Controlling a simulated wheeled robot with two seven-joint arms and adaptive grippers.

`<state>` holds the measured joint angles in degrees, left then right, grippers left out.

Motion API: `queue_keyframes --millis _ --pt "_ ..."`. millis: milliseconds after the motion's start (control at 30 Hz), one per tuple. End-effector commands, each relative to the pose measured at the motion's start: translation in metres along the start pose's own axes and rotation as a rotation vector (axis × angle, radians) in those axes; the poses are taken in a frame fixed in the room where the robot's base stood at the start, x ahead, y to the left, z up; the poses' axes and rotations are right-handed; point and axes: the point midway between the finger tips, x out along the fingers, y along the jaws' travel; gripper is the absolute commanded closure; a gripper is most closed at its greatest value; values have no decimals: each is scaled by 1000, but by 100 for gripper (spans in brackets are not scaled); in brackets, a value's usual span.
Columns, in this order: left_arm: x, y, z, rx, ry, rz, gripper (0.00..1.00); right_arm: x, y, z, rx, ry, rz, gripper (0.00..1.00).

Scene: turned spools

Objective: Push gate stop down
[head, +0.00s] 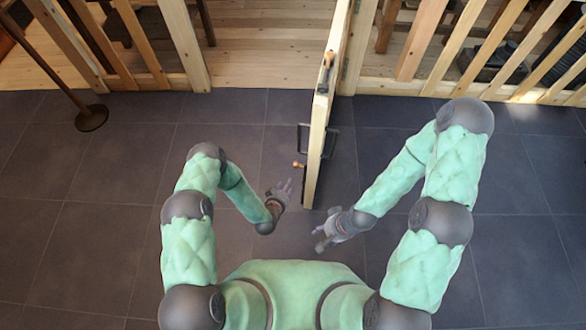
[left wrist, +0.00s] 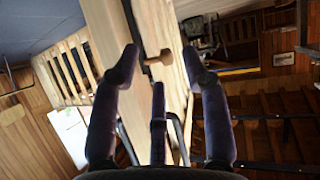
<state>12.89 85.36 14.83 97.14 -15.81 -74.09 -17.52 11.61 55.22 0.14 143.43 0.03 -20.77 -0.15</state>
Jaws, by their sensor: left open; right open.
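The wooden gate (head: 322,125) stands open and shows nearly edge-on in the head view. The gate stop is a dark vertical rod with a small wooden knob (head: 299,164) on the gate's left face. The knob also shows in the left wrist view (left wrist: 158,58), between and beyond my left fingertips. My left gripper (head: 284,190) is open beside the gate, close to the knob and apart from it. My right gripper (head: 320,238) is open and empty, to the right of the gate's near end. The stop's lower end is hard to make out.
A dark handle (head: 304,140) sticks out from the gate below a latch (head: 327,68) on its top edge. Slatted wooden fence (head: 425,40) runs along the back. A post with a round base (head: 91,118) stands at left.

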Motion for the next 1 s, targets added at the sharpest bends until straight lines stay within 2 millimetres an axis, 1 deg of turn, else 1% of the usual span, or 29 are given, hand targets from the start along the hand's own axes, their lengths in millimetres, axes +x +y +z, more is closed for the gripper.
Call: queue_keyframes --millis 33,100,200,333,467,567,667,1000 --pt "9 5 9 29 80 -4 54 4 2 0 0 0 0 51" --pt "15 10 10 69 196 -15 54 7 2 0 0 0 0 51" --pt "16 18 12 112 335 -32 54 10 3 0 0 0 0 51" --pt "10 24 12 145 455 -52 54 12 4 0 0 0 0 51" --pt "8 26 11 158 506 -62 54 12 4 0 0 0 0 51" --pt "13 26 8 161 513 -62 54 15 5 -1 0 0 0 51" --pt "24 26 1 162 513 -61 54 19 7 -1 0 0 0 51" --pt "76 25 -26 160 511 -62 54 38 14 -2 0 0 0 51"
